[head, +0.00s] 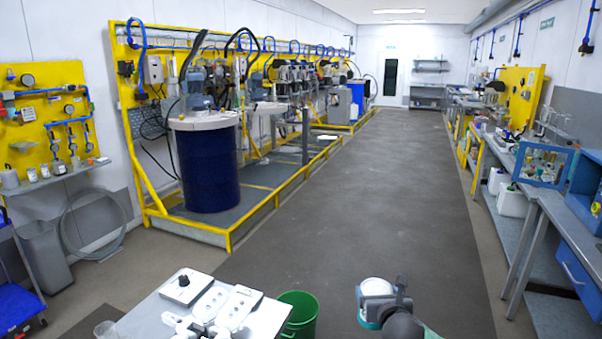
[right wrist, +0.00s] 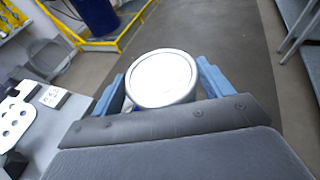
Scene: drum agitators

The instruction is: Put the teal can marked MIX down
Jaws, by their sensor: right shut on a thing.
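The can (head: 376,287) is in my right gripper (head: 384,301), at the bottom of the head view, right of the small table. Its pale round lid faces up and a teal band shows below it; the MIX marking cannot be read. In the right wrist view the silver-rimmed lid (right wrist: 162,77) sits between the two blue fingers of my right gripper (right wrist: 163,90). The can is held in the air over the dark floor, clear of the table. Most of its side is hidden.
A small grey table (head: 146,318) at bottom left holds a white box with a black knob (head: 184,287) and white plates with holes. A green bin (head: 299,314) stands between table and can. A blue drum (head: 208,165) stands behind. The aisle floor is clear.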

